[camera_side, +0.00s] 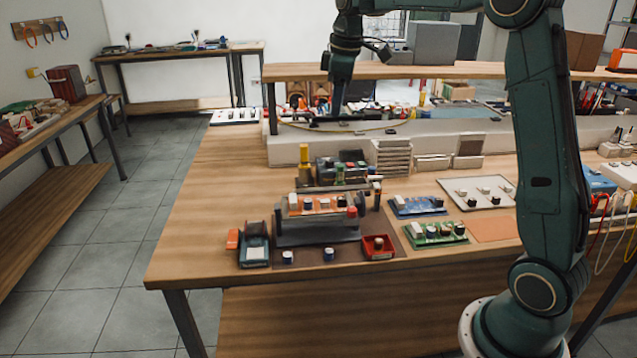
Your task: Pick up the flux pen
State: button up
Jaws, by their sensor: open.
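I cannot tell for sure which thing is the flux pen. My gripper (338,114) hangs down at the upper middle, in front of the shelf and above the rear of the bench in the picture. It looks empty and open. Its fingers are small and dark, and their detail is hard to make out.
The workstation carries a fixture with an orange board (318,206). Blue (417,207) and green (436,234) boards lie to the right. A shelf (300,71) spans the back. The bench's left part is clear.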

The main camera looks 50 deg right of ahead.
jog(key=w+d+f+n+g, duration=0.1)
jog(key=w+d+f, duration=0.3)
jog(key=d+f, duration=0.3)
jog(key=w+d+f+n+g, duration=0.1)
jog(key=w+d+f+n, duration=0.1)
jog(key=w+d+f, duration=0.2)
jog(key=d+f, duration=0.3)
jog(key=shift+w+d+y, duration=0.2)
jog(key=shift+d+y, duration=0.1)
jog(key=shift+f, duration=0.15)
send_over(340, 181)
jog(key=shift+w+d+f, duration=0.15)
jog(key=shift+f, duration=1.25)
jog(key=shift+w+d+f, duration=0.1)
jog(key=shift+d+f, duration=0.05)
jog(key=shift+f, duration=1.2)
jog(key=shift+w+d+f, duration=0.15)
jog(key=shift+f, duration=1.25)
jog(key=shift+s+f, duration=0.1)
jog(key=shift+f, duration=2.5)
